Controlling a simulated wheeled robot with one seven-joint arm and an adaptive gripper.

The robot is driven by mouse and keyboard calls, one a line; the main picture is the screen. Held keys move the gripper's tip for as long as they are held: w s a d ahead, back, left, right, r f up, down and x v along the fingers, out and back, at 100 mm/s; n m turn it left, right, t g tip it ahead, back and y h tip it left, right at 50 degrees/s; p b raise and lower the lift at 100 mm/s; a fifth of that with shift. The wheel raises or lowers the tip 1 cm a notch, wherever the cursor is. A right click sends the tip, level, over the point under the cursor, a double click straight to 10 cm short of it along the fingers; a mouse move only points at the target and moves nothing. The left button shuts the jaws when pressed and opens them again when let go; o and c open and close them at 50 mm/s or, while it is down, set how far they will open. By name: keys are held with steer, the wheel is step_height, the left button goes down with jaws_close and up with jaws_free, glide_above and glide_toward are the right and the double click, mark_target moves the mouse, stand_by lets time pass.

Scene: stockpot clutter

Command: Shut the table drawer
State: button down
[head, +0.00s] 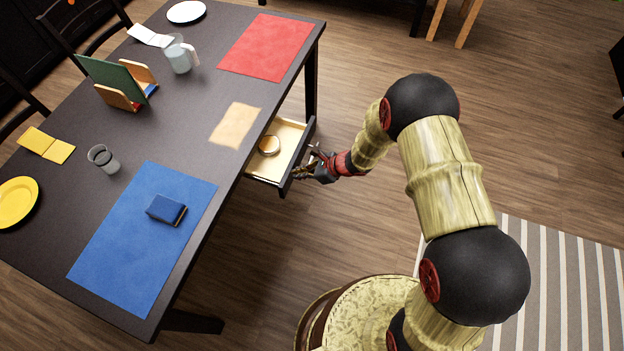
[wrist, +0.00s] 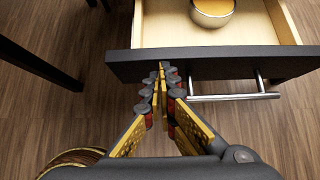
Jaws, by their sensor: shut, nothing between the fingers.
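The table drawer (head: 292,136) is open, sticking out from the long side of the dark table. Its dark front panel (wrist: 220,65) and metal bar handle (wrist: 235,97) show in the wrist view. A small round bowl (head: 269,145) with something orange-yellow inside sits in the drawer, and it also shows in the wrist view (wrist: 212,10). My gripper (head: 300,172) is shut and empty at the drawer front. In the wrist view its fingertips (wrist: 163,70) meet at the front panel, left of the handle; I cannot tell whether they touch it.
The dark table (head: 225,85) holds a blue mat (head: 140,250) with a blue box (head: 166,209), a red mat (head: 265,47), a pitcher (head: 179,56), a glass (head: 103,158) and a yellow plate (head: 17,203). A table leg (head: 311,85) stands near the drawer. Open floor lies to the right.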

steer(key=b, duration=0.2)
glide_above(267, 171)
steer(key=shift+s+a, duration=0.1)
stand_by(0.4)
